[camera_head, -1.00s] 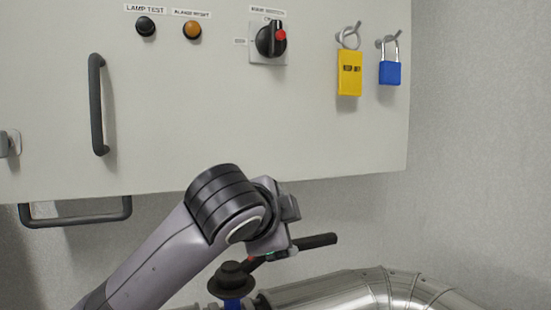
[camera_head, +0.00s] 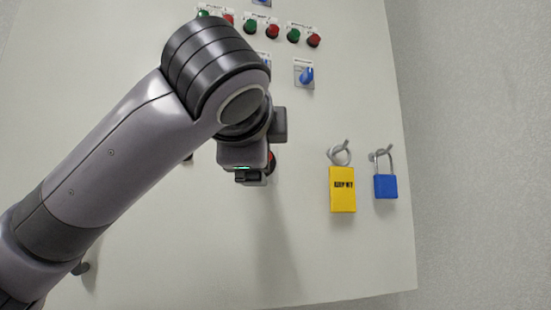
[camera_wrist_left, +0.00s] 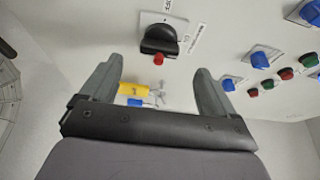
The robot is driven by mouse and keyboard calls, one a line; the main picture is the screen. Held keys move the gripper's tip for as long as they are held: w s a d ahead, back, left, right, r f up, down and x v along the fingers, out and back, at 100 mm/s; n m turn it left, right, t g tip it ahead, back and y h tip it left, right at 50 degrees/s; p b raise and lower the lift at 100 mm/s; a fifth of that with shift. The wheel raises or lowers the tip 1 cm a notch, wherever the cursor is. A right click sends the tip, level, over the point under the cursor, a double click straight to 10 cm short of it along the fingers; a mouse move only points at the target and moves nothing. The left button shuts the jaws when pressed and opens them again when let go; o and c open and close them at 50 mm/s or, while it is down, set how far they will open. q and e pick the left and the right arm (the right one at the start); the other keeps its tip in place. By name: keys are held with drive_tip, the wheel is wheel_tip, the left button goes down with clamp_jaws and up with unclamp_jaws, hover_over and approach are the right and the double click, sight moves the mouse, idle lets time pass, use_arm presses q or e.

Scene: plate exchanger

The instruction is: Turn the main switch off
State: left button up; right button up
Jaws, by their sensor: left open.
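The main switch (camera_wrist_left: 160,40) is a black rotary knob with a red spot on a pale plate on the cabinet front. In the left wrist view it sits ahead of my left gripper (camera_wrist_left: 158,68), near the top middle, between the lines of the two spread fingers and apart from them. The gripper is open and empty. In the head view my left gripper (camera_head: 250,178) is in front of the switch and hides most of it; only a red bit of the switch (camera_head: 272,162) shows at its right. My right gripper is not in view.
A yellow tag (camera_head: 342,190) and a blue padlock (camera_head: 385,186) hang on hooks right of the switch. Blue selector switches (camera_head: 306,75) and red and green buttons (camera_head: 293,35) are above.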

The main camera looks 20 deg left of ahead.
use_arm(q)
drive_tip(key=p+x, duration=0.2)
drive_tip(key=x, duration=0.5)
drive_tip(key=c, duration=1.1)
drive_tip(key=shift+o, duration=0.2)
drive_tip(key=shift+f, duration=0.1)
